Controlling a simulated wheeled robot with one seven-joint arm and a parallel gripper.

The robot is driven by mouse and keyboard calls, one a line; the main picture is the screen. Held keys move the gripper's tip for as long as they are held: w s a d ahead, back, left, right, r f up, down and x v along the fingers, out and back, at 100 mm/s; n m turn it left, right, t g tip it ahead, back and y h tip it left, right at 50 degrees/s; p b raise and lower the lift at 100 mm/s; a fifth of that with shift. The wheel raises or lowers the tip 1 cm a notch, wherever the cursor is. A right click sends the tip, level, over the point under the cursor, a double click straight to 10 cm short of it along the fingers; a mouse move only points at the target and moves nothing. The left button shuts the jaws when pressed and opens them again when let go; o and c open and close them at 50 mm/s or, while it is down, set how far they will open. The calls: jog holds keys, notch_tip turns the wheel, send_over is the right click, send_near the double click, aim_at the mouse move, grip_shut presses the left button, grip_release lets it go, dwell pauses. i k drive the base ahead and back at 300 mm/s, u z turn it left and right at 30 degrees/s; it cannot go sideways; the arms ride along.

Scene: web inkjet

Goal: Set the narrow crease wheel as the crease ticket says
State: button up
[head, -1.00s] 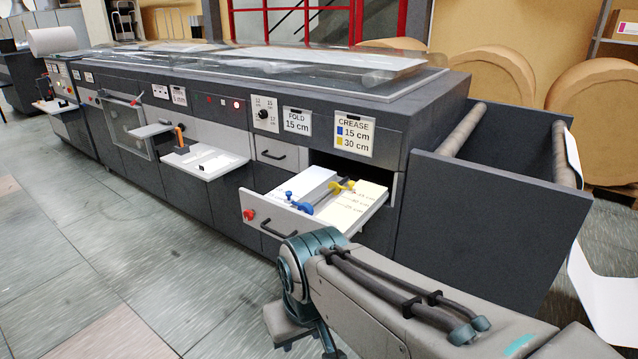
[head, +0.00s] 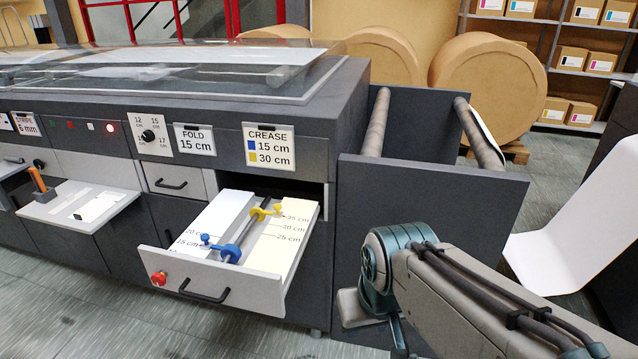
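The crease ticket (head: 268,146) on the machine front shows blue 15 cm and yellow 30 cm. Below it a white drawer (head: 215,286) is open, with a rod carrying a blue wheel (head: 229,253) at the front and a yellow wheel (head: 258,214) behind it. The blue wheel's arm and knob reach left to the scale, close to the 15 cm label. The yellow wheel's arm reaches right, near the 35 cm label; exact readings are too small to tell. Which wheel is the narrow one is not clear.
A red knob (head: 158,278) and black handle (head: 205,292) are on the drawer front. A fold ticket (head: 195,139) reads 15 cm, beside a dial (head: 149,135). A dark panel with rollers (head: 432,238) stands right of the drawer. The floor before the drawer is clear.

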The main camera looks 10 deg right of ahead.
aim_at(278, 214)
jog(key=z, duration=0.1)
jog(key=i, duration=1.05)
jog(key=u, duration=0.45)
